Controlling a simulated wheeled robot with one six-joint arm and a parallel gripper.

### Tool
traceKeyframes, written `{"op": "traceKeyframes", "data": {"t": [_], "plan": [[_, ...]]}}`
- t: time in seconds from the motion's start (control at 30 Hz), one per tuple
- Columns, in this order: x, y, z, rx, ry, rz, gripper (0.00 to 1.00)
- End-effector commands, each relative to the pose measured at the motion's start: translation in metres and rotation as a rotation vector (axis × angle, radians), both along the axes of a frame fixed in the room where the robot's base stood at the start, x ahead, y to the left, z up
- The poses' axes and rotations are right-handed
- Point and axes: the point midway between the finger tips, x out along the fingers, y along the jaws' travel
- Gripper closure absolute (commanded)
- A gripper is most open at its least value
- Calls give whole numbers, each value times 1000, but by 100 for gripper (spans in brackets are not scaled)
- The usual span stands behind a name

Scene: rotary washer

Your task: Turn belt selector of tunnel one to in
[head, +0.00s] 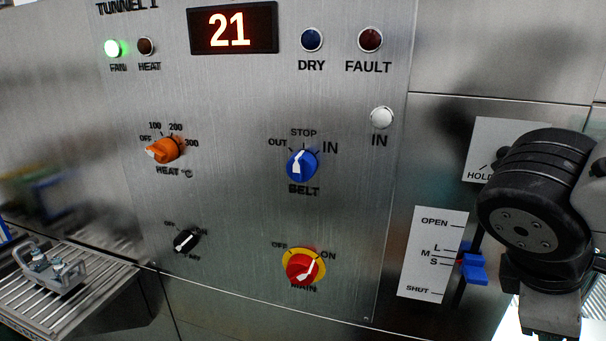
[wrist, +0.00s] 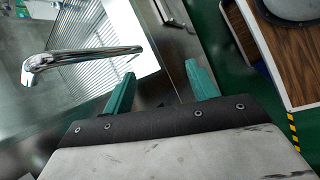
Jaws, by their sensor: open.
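The belt selector (head: 302,166) is a blue knob with a white pointer on the tunnel one panel (head: 240,220) in the head view. Its marks read OUT, STOP and IN; the pointer stands up at about STOP. My gripper (wrist: 160,85) shows in the wrist view with its two green fingers apart and nothing between them. In the head view my arm is at the right edge, well to the right of the knob, and my fingers are not visible there. The belt selector is not in the wrist view.
An orange heat knob (head: 164,150), a black knob (head: 187,240) and a red main switch (head: 302,267) share the panel. A blue slider (head: 472,268) is by my arm.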

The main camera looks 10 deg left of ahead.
Motion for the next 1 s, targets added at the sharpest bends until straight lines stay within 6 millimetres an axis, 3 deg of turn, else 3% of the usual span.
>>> {"op": "traceKeyframes", "data": {"t": [0.17,0.3,0.47,0.6,0.77,0.87,1.0], "plan": [[28,64,18,-298,2,472,42],[36,133,35,-547,-41,821,42],[22,216,56,-823,-131,1148,42],[2,281,85,-1133,-220,1374,42],[-11,317,111,-1389,-272,1463,42],[-9,323,117,-1442,-279,1472,42],[9,322,117,-1448,-276,1470,42]]}}
